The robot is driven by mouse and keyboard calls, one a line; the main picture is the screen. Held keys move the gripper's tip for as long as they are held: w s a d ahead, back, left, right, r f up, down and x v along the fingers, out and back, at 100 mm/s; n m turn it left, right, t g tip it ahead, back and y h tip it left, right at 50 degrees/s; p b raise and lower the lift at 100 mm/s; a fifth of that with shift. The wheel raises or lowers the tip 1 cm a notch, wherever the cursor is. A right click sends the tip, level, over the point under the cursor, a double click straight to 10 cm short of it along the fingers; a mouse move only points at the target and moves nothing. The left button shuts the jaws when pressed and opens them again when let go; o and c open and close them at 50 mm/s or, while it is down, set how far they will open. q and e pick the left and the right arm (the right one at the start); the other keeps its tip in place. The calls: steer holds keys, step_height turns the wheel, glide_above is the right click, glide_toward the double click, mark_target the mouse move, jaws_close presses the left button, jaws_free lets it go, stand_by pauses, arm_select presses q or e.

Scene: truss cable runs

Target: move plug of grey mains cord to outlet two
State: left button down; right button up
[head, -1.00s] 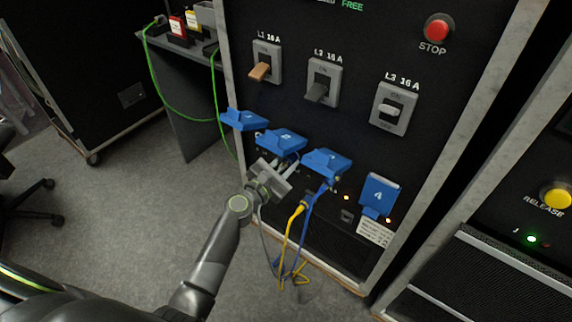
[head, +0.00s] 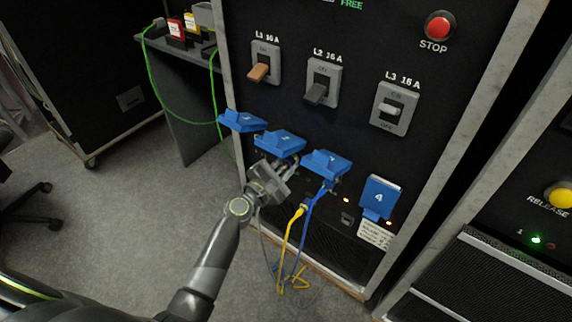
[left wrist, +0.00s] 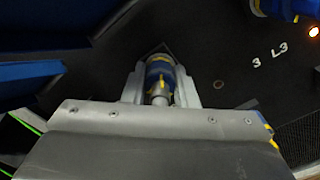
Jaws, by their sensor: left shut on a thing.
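My left gripper (head: 286,174) is beneath the raised blue lid of outlet two (head: 279,142). In the left wrist view its fingers are shut on a blue and grey plug (left wrist: 159,72) with a yellow mark. The grey mains cord (head: 264,236) hangs below my gripper toward the floor. The lid and gripper hide the mouth of outlet two, so I cannot tell whether the plug touches it. My right gripper is not in view.
Lids one (head: 242,121) and three (head: 326,163) are raised; lid four (head: 379,196) hangs down. Blue and yellow cords run just right of my gripper, the yellow plug (head: 299,211) below lid three. Breaker switches sit above. A green cord (head: 155,85) loops at left.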

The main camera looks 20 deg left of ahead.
arm_select(q)
steer(key=shift+w+r+m+b, duration=0.2)
steer(key=shift+m+b, duration=0.15)
steer(key=shift+m, duration=0.15)
steer(key=shift+r+m, duration=0.15)
steer(key=shift+m, duration=0.75)
steer(key=c, duration=1.1)
jaws_free()
steer(key=shift+f, duration=0.2)
steer(key=shift+f, duration=0.15)
steer(key=shift+s, duration=0.2)
steer(key=shift+v, duration=2.35)
